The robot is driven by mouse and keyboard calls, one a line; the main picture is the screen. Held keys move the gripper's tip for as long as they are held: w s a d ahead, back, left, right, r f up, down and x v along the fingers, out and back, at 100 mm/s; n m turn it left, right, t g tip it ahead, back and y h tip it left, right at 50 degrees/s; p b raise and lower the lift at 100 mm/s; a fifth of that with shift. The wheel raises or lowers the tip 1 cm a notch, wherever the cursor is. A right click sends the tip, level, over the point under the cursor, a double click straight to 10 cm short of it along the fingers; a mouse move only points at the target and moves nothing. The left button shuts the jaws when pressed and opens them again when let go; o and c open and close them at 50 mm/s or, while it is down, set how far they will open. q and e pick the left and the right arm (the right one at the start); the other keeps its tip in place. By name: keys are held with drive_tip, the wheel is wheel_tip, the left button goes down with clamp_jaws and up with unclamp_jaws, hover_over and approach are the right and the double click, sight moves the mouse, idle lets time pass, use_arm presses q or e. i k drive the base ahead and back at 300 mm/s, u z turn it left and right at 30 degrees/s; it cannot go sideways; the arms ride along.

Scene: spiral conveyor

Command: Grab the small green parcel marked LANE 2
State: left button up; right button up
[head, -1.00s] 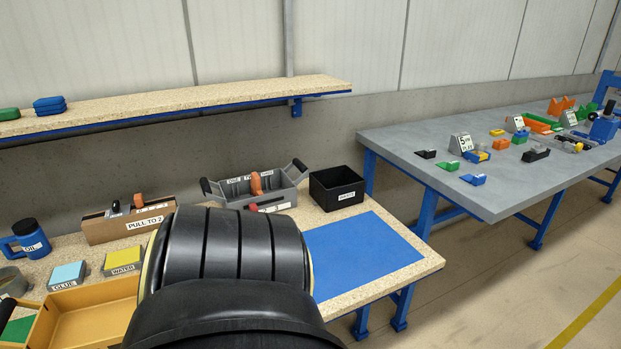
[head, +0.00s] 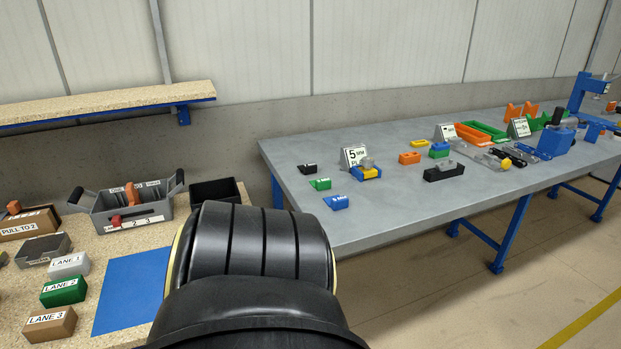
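The small green parcel marked LANE 2 (head: 64,291) sits on the wooden bench at the lower left of the head view. It stands between a light grey parcel marked LANE 1 (head: 69,265) and a brown parcel marked LANE 3 (head: 51,325). A black ribbed part of my own arm fills the lower middle and stands to the right of the parcels. Neither gripper's fingers show.
A blue mat (head: 128,292) lies right of the parcels. A grey slotted box (head: 130,208), a black bin (head: 214,191) and a small grey tray (head: 43,249) stand behind. A grey table (head: 300,200) with several small parts is at right.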

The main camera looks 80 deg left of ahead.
sight(72, 290)
drive_tip(key=u, duration=3.6)
